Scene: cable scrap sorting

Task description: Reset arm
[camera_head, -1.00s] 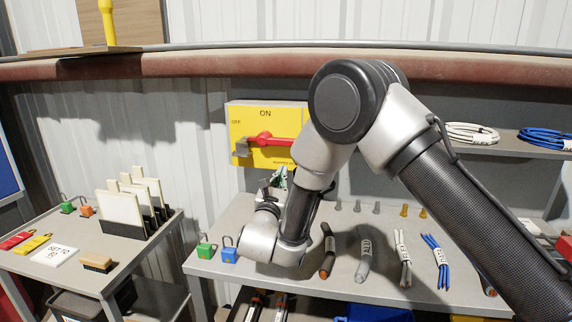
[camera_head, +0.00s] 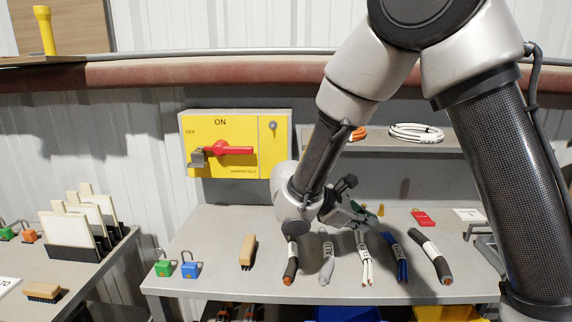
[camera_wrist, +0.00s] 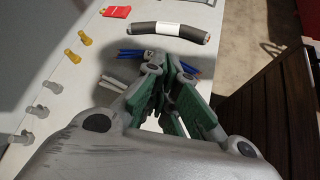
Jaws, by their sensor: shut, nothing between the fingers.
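My arm rises on the right of the head view and bends down over the work table (camera_head: 215,222). My gripper (camera_head: 358,217) hangs over the back middle of the table, partly hidden behind my wrist. In the wrist view its green-padded fingers (camera_wrist: 168,72) are shut with nothing held, above the blue cables (camera_wrist: 128,53). A black cable piece with a white label (camera_wrist: 180,29) lies beyond the fingertips.
Several cable pieces (camera_head: 327,262) lie in a row along the table front. A brush (camera_head: 248,250), a green padlock (camera_head: 165,265) and a blue padlock (camera_head: 190,265) are at left. A yellow switch box (camera_head: 235,165) stands behind. A shelf (camera_head: 455,143) holds coiled cable.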

